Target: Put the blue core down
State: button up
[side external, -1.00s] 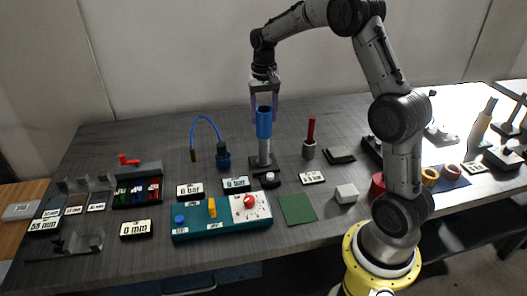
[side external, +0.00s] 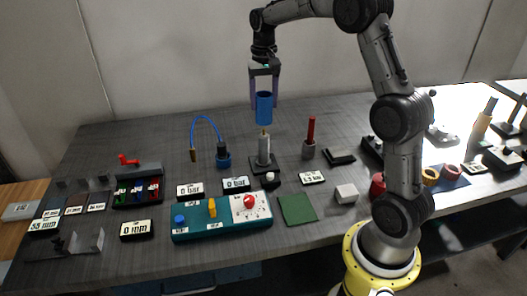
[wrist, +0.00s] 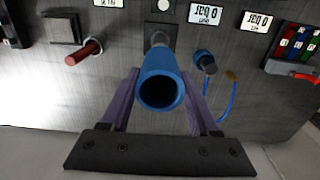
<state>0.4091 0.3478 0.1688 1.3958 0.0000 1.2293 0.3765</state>
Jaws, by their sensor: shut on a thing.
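The blue core (side external: 264,108) is a hollow blue tube, held upright in my gripper (side external: 265,92). In the side view it hangs just above a grey post (side external: 264,147) on a dark square base (side external: 264,166), in line with it; whether the post's tip is still inside the tube I cannot tell. In the wrist view the blue core (wrist: 163,80) shows its open end between my purple fingers (wrist: 160,100). My gripper is shut on it. The post is mostly hidden behind the tube there.
A teal control panel (side external: 222,220) stands in front of the post, with a green mat (side external: 297,209) to its right. A red rod in a grey holder (side external: 310,140) stands right of the post. A blue hose fixture (side external: 222,155) stands left. Small displays lie between.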

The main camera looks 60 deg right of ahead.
jog(key=s+a+r, duration=0.1)
jog(key=s+a, duration=0.3)
jog(key=s, duration=0.3)
jog(key=s+a+r, duration=0.1)
jog(key=s+a, duration=0.3)
jog(key=s, duration=0.3)
jog(key=s+a+f, duration=0.3)
jog(key=s, duration=0.6)
jog(key=s+a+f, duration=0.3)
jog(key=s+a, duration=0.1)
jog(key=s, duration=0.4)
jog(key=shift+w+d+f, duration=0.65)
jog(key=shift+w+f, duration=1.5)
jog(key=shift+w+d+f, duration=0.7)
jog(key=shift+w+f, duration=1.5)
jog(key=shift+w+d+f, duration=0.65)
jog(key=shift+w+f, duration=1.5)
